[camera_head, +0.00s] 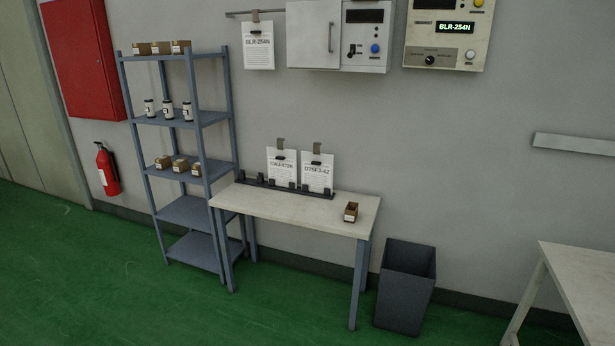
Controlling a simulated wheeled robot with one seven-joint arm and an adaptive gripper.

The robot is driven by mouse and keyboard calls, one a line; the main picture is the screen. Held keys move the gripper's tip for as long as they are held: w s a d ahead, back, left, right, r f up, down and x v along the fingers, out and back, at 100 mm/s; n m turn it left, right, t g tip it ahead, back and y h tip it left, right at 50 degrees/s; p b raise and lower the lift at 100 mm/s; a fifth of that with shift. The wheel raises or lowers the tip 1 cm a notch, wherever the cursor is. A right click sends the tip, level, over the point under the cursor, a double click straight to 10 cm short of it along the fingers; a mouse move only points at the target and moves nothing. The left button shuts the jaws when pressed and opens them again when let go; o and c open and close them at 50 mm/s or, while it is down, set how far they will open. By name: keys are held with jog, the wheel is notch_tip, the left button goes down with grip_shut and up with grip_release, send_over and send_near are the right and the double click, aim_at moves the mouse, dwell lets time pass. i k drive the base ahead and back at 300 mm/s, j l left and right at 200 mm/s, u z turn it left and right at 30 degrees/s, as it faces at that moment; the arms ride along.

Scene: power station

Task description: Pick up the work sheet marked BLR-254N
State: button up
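The work sheet marked BLR-254N (259,55) is a white printed page. It hangs upright on the wall from a clip (255,16) on a short rail (240,13), left of a grey wall cabinet (314,35). Two other sheets stand upright in a dark rack at the back of the small table: one with a partly legible code (282,170) and one that seems to read D75F3-42 (317,176). A panel at the upper right has a display (456,27) lit with BLR-254N. My gripper is not in view.
A small table (260,209) stands below the cabinets, with a small brown box (351,212) on it. A blue-grey shelf (187,211) stands left, a dark bin (403,300) right. Another table (584,270) is at the right edge. Green floor in front is clear.

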aim_at(258, 36)
jog(key=i+l+u, duration=0.15)
jog(key=i+u, duration=0.15)
jog(key=i, duration=1.05)
